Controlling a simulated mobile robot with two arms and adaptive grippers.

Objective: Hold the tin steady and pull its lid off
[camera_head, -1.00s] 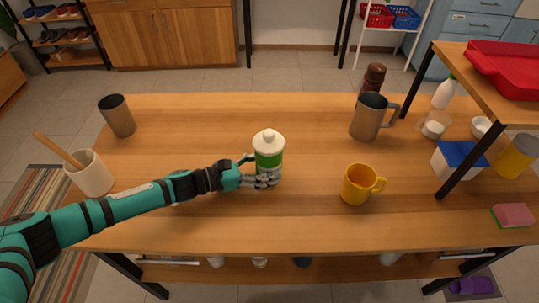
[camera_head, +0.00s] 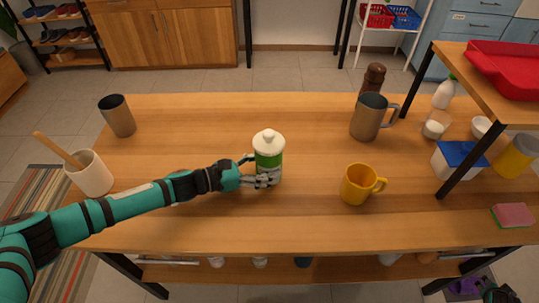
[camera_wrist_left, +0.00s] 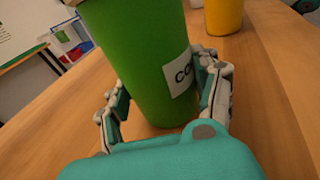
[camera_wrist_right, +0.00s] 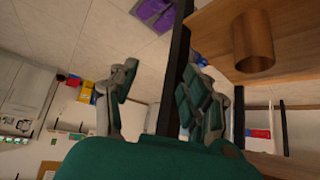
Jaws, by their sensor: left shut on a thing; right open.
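The tin (camera_head: 269,163) is green with a white label and stands upright near the middle of the table. Its white lid (camera_head: 268,141) with a round knob sits on top. My left gripper (camera_head: 262,178) is shut around the lower part of the tin from the left.
A yellow mug (camera_head: 358,185) stands right of the tin, with a metal pitcher (camera_head: 367,118) behind it. A utensil crock (camera_head: 92,174) and a metal cup (camera_head: 117,116) stand at the left. A raised shelf (camera_head: 485,55) stands over the table's right end. The table around the tin is clear.

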